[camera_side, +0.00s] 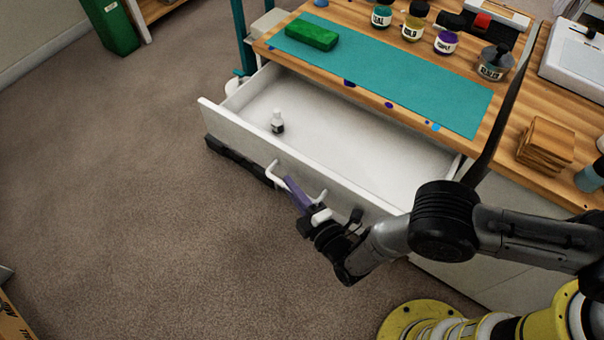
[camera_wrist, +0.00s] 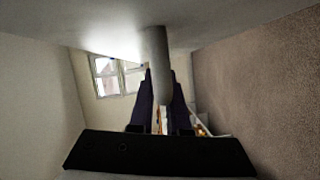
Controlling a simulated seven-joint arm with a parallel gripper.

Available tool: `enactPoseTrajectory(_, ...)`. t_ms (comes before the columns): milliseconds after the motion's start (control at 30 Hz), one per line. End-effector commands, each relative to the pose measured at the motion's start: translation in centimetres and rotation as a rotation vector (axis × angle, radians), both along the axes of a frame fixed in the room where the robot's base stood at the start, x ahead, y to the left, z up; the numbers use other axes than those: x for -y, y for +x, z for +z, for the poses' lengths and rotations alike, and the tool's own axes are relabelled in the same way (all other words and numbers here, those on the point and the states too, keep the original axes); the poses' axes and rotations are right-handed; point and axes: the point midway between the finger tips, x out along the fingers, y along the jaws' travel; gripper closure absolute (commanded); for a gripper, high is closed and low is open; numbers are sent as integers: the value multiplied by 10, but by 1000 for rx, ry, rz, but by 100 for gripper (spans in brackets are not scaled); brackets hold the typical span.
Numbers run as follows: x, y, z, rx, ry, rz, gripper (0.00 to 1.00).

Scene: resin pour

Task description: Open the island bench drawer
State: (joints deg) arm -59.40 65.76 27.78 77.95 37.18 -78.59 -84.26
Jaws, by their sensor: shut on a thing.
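The white island bench drawer (camera_side: 330,175) is pulled well out from under the bench top (camera_side: 402,108) in the side view. A small bottle with a white cap and dark label (camera_side: 277,122) stands inside it. The drawer's white bar handle (camera_side: 272,170) is on its front face. My gripper (camera_side: 292,188) is at the handle with its purple fingers shut on the bar. In the wrist view the handle bar (camera_wrist: 155,60) runs between the two fingers (camera_wrist: 158,105). The fingers hide part of the handle in the side view.
On the bench top are a teal mat (camera_side: 375,75), a green block (camera_side: 311,37), several labelled jars (camera_side: 446,42) and stacked wooden coasters (camera_side: 545,145). A green bin (camera_side: 108,25) stands at the back left. The carpet (camera_side: 150,220) before the drawer is clear.

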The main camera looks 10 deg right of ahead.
Motion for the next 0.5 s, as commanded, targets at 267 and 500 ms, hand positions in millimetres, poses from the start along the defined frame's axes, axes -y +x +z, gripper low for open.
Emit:
enactPoseTrajectory(267,-6,-6,0,0,-1,0,100)
enactPoseTrajectory(500,-6,-6,0,0,0,0,100)
